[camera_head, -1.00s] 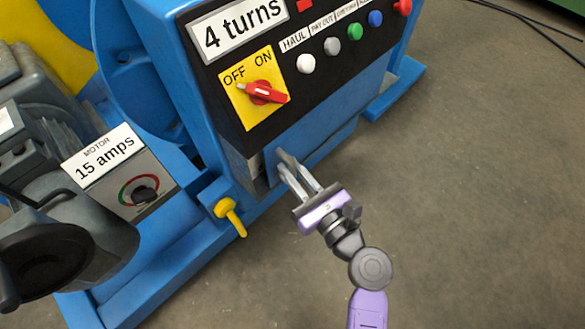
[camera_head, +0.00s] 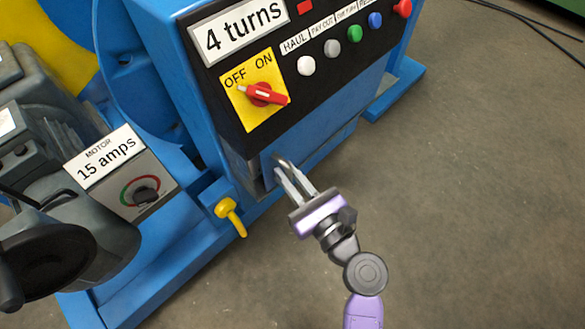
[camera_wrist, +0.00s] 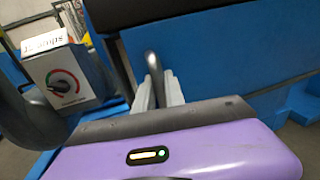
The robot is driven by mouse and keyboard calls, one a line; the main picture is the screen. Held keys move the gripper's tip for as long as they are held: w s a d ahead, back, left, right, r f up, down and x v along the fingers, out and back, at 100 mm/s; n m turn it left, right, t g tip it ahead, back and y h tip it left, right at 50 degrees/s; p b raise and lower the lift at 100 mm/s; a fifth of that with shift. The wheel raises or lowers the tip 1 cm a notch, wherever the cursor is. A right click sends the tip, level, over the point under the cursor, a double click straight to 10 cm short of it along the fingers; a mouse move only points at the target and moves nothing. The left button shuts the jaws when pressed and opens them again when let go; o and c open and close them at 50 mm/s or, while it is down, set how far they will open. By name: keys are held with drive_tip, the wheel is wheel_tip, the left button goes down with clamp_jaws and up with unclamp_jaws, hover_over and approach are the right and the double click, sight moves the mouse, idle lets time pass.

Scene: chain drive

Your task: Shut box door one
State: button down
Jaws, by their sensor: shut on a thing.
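The box door (camera_head: 335,140) is the blue panel under the black control panel, and it also shows in the wrist view (camera_wrist: 225,60). A grey gap shows at its left edge, so it seems to stand ajar; how far is hard to tell. The fingers partly hide the handle.
A yellow lever (camera_head: 230,216) sticks out just left of my gripper. The motor box (camera_head: 125,170) with a dial stands farther left. A red switch (camera_head: 262,94) and several buttons are above the door.

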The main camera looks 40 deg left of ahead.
drive_tip(key=s+p, duration=0.1)
drive_tip(key=s, duration=0.2)
drive_tip(key=shift+r, duration=0.1)
drive_tip(key=shift+s+a, duration=0.15)
drive_tip(key=shift+s, duration=0.05)
drive_tip(key=c, duration=1.4)
unclamp_jaws()
drive_tip(key=shift+d, duration=0.45)
drive_tip(key=p+v, duration=0.2)
drive_tip(key=v, duration=0.5)
drive_tip(key=shift+s, duration=0.1)
